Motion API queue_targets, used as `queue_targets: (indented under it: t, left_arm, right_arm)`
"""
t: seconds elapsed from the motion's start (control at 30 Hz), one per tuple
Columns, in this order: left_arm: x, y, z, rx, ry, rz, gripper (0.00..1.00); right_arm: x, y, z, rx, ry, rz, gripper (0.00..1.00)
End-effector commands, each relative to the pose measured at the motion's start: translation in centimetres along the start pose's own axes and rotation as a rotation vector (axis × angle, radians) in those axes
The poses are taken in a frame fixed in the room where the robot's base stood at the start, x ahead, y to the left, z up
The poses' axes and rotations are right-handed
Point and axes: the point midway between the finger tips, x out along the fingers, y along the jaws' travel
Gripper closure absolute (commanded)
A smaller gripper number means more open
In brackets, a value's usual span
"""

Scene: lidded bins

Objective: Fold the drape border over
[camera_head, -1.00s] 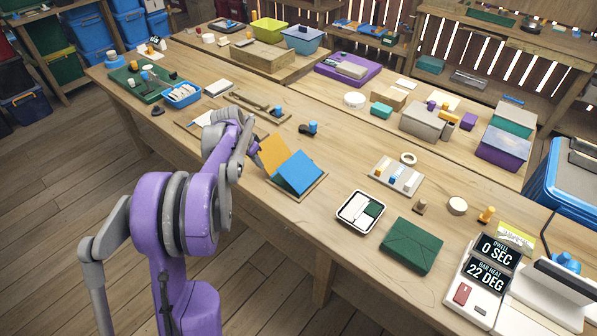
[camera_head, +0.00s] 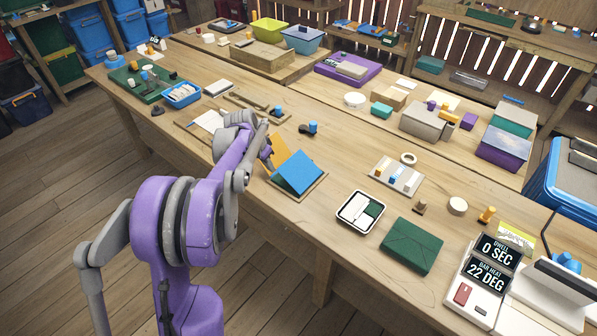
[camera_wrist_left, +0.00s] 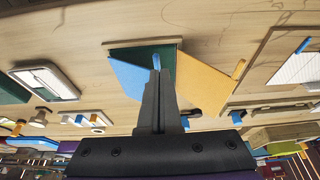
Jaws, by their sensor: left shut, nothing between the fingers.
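A folding piece with a blue panel (camera_head: 299,173) and an orange panel (camera_head: 280,147) stands on a small wooden board (camera_head: 314,190) near the table's front edge. Both panels are tilted up. In the left wrist view, the blue panel (camera_wrist_left: 128,78) and orange panel (camera_wrist_left: 204,86) stand either side of a dark green surface (camera_wrist_left: 140,53). My right gripper is out of view.
A black-rimmed tray (camera_head: 360,212) and a green folded piece (camera_head: 411,246) lie to the right. A small dark item with a blue knob (camera_head: 311,128) stands behind. Bare table lies between the board and the tray.

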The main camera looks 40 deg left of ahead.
Motion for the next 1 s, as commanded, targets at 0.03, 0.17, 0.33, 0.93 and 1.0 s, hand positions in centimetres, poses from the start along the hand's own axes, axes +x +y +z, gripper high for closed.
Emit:
queue_targets:
  t: [0.03,0.17,0.33,0.93,1.0]
  left_arm:
    - [0.1,0.0,0.0,0.000,0.000,0.000,1.00]
    - [0.5,0.0,0.2,0.000,-0.001,0.000,1.00]
    - [1.4,0.0,0.6,0.000,-0.001,0.000,1.00]
    - [4.2,0.0,1.6,0.000,-0.001,0.001,1.00]
    - [4.5,0.0,1.7,0.000,-0.001,0.001,1.00]
  right_arm:
    - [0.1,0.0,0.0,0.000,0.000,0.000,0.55]
    - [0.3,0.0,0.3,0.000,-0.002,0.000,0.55]
    - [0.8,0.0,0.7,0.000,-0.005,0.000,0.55]
    - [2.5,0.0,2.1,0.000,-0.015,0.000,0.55]
    - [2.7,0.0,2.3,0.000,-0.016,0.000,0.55]
